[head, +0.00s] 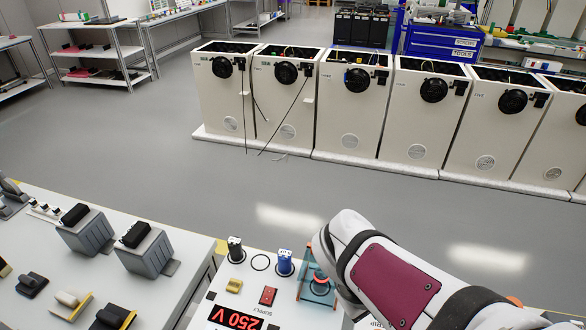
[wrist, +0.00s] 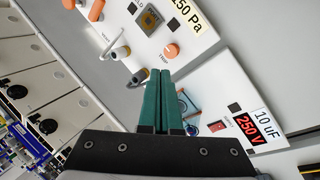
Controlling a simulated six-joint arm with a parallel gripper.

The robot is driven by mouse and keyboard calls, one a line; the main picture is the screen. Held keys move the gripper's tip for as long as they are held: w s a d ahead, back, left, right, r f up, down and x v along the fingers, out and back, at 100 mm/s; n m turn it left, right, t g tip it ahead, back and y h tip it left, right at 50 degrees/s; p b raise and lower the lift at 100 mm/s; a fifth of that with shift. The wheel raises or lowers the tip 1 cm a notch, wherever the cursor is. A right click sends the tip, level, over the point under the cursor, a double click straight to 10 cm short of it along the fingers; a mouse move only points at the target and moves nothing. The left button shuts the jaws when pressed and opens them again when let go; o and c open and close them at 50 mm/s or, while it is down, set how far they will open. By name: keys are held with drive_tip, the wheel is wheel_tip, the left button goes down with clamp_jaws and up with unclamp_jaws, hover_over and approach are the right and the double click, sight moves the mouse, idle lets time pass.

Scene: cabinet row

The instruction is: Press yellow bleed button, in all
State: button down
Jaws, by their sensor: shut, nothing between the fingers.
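A yellow button (head: 234,286) sits on the white panel with the red 250 V display (head: 237,318), at the bottom of the head view. A red rocker switch (head: 268,296) is to its right. My gripper (wrist: 170,78) is shut and empty in the wrist view, its two green fingers side by side. They overlap the panel surface there, and I cannot tell whether they touch it. The red switch (wrist: 217,126) and the 250 V display (wrist: 250,128) show to their right. I cannot make out the yellow button in the wrist view.
A blue connector (head: 284,263) and a black connector (head: 235,250) stand upright on the panel. A teal frame with a red top (head: 318,285) is beside my arm. A 150 Pa panel (wrist: 187,15) with orange knobs shows in the wrist view. White cabinets (head: 350,110) stand across the floor.

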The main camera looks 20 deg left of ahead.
drive_tip(key=w+a+n+t, duration=0.2)
drive_tip(key=w+a+n, duration=0.3)
drive_tip(key=a+n, duration=0.15)
drive_tip(key=n+t+y, duration=0.4)
drive_tip(key=n+y, duration=0.1)
drive_tip(key=n, duration=0.9)
hover_over(231, 288)
wheel_tip(231, 288, down, 6)
drive_tip(key=shift+s+r, duration=0.1)
drive_tip(key=shift+r, duration=0.1)
drive_tip(key=shift+f, duration=4.4)
drive_tip(key=shift+f, duration=0.4)
